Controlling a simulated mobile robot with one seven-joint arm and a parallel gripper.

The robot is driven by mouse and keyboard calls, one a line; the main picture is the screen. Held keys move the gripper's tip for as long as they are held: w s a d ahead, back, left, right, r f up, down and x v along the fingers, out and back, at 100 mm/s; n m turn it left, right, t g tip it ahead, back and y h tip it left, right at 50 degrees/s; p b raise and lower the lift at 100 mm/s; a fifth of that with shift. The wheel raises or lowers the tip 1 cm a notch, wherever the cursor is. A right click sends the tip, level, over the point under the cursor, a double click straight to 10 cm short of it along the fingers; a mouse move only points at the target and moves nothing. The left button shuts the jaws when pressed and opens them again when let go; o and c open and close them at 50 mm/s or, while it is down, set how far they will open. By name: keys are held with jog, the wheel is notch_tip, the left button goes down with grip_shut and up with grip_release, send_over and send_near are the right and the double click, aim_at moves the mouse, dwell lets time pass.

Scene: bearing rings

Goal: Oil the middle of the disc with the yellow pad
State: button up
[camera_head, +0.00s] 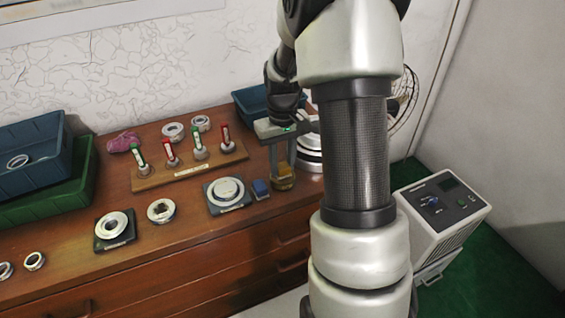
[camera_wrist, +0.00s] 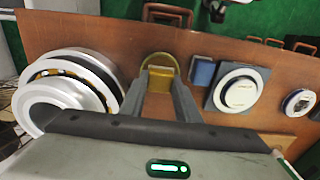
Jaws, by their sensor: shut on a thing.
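My gripper (camera_head: 282,166) points down at the right part of the wooden table and is shut on the yellow pad (camera_head: 282,181). In the wrist view the yellow pad (camera_wrist: 160,70) sits between my two fingertips (camera_wrist: 161,84). I cannot tell whether its underside touches the table. A pale round disc (camera_head: 226,189) lies on a dark square plate (camera_head: 239,205) to the left of my gripper. In the wrist view the disc (camera_wrist: 240,90) is to the right of the pad, apart from it.
A blue pad (camera_head: 260,189) stands between the disc and my gripper. A large stacked bearing (camera_head: 309,158) is close on the gripper's right. A wooden rack (camera_head: 190,170) holds several red- and green-marked pegs. Several metal rings and another plate with a ring (camera_head: 113,226) lie left.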

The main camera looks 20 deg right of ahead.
aim_at(282, 165)
jog(key=shift+f, duration=0.5)
dwell(1.0)
jog(key=shift+r, duration=0.1)
jog(key=shift+r+p, duration=2.55)
jog(key=shift+r, duration=0.95)
jog(key=s+a+r+p, duration=0.3)
jog(key=a+r+p, duration=0.6)
jog(key=a+p, duration=0.2)
jog(key=shift+a+r+p, duration=0.35)
jog(key=shift+p, duration=0.2)
jog(key=shift+s+f, duration=0.1)
jog(key=shift+f, duration=0.1)
